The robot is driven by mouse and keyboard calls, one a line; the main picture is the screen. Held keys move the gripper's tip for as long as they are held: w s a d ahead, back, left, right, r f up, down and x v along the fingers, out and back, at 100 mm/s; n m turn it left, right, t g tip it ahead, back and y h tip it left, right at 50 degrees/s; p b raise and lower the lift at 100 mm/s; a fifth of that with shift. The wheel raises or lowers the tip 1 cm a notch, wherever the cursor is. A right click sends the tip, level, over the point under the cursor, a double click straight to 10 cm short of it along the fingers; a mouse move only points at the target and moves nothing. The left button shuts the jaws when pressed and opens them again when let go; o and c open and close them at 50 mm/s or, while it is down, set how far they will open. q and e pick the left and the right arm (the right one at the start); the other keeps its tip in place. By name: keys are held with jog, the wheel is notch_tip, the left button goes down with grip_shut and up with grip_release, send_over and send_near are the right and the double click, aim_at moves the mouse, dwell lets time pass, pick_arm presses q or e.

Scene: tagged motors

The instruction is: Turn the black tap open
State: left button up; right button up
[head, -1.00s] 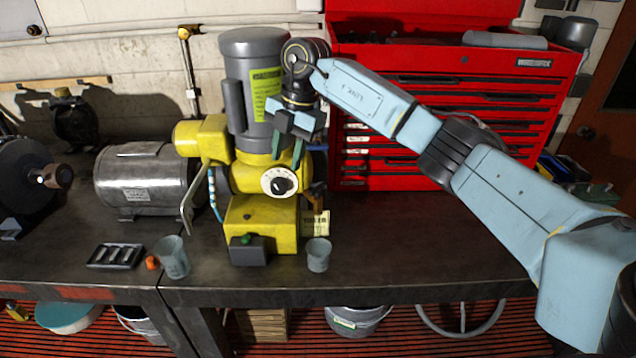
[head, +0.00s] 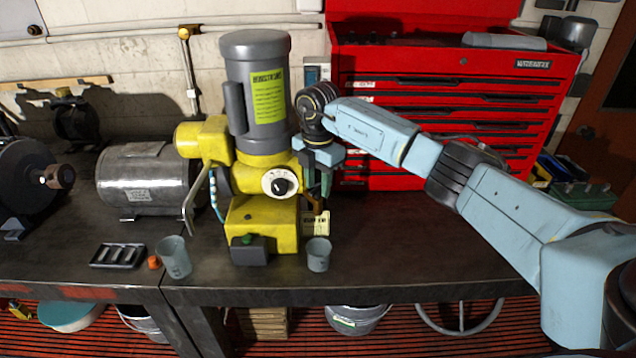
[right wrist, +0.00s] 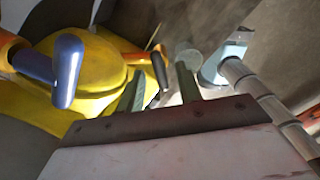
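The black tap is a black lever handle on an orange pipe at the side of the yellow machine (head: 262,215). In the right wrist view the black tap (right wrist: 157,66) shows between my two fingers in the picture; I cannot tell whether they touch it. In the head view it is mostly hidden behind my fingers. My right gripper (head: 319,188) is open, its fingers pointing down beside the machine. It also shows in the right wrist view (right wrist: 161,76). A blue tap handle (right wrist: 66,72) stands to the left in the wrist view. My left gripper is not in view.
A pale tag (head: 316,224) hangs below the fingers. A grey cup (head: 319,254) stands near the bench edge, another cup (head: 173,257) to the left. A red tool chest (head: 450,110) stands behind my right arm. The bench (head: 410,250) right of the cup is clear.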

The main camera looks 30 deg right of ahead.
jog(key=shift+f, duration=0.55)
grip_shut()
jog(key=shift+n, duration=0.3)
jog(key=n, duration=0.2)
jog(key=shift+r+n, duration=0.1)
jog(key=shift+n, duration=2.1)
